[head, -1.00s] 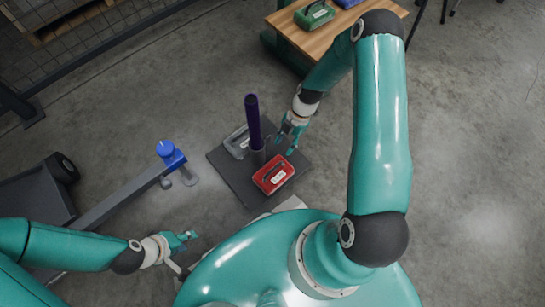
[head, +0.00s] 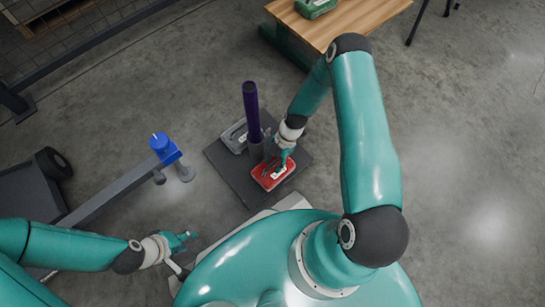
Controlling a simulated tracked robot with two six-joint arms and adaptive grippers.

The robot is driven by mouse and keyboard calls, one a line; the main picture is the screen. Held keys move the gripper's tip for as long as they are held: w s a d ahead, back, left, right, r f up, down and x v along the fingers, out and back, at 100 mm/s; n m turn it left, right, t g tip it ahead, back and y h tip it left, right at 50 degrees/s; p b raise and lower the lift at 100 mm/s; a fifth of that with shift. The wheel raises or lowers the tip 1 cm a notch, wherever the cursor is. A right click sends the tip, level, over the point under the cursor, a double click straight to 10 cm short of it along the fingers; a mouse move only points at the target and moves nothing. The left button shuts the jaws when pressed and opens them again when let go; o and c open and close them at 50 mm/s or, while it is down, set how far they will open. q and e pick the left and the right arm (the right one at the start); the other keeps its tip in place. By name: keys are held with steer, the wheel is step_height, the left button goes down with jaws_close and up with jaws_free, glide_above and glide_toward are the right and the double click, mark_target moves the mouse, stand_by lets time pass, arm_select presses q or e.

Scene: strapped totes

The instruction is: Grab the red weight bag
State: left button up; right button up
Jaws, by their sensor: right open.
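The red weight bag (head: 267,182) lies on a dark square mat or plate (head: 238,183) on the floor, in the middle of the head view. It has a pale label and a handle on top. My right gripper (head: 279,167) is open and reaches down over the bag's upper part, close to its handle. The fingers hide part of the bag, and I cannot tell whether they touch it. My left gripper (head: 186,238) is at the lower left, well away from the bag. It is small in the picture, and its jaw state is unclear.
A purple post (head: 251,108) stands on the plate just behind the bag. A grey weight bag (head: 235,137) lies left of the post. A blue-topped bar (head: 164,150) is at left. A wooden table (head: 345,22) with a green bag (head: 315,8) is at the top.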

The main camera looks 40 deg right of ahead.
steer(key=shift+a+f, duration=0.15)
steer(key=shift+f, duration=0.25)
jaws_close()
